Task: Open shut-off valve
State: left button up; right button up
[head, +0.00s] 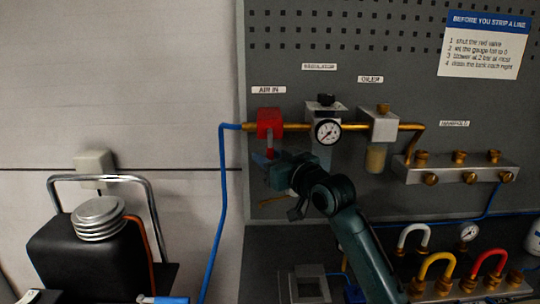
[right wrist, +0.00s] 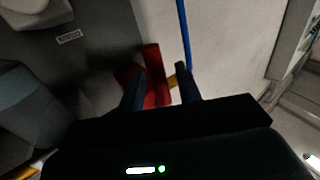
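The red shut-off valve (head: 269,122) sits at the left end of the brass pipe, under the AIR IN label. Its red handle (head: 269,151) hangs down, across the line of the pipe. My right gripper (head: 268,160) is at the lower end of this handle, its arm reaching up from the bottom right. In the right wrist view, the red handle (right wrist: 153,60) shows between the two fingers of my right gripper (right wrist: 161,88). The fingers stand apart, with a gap visible on the right side; contact cannot be told. My left gripper is not in view.
Right of the valve are a regulator with a round gauge (head: 328,131), an oiler (head: 378,126) and a manifold (head: 455,169). A blue hose (head: 221,210) drops left of the valve. A black machine with a chrome bar (head: 80,250) stands at lower left.

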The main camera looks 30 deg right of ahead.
jog(key=shift+c, duration=0.2)
grip_shut()
dwell(0.4)
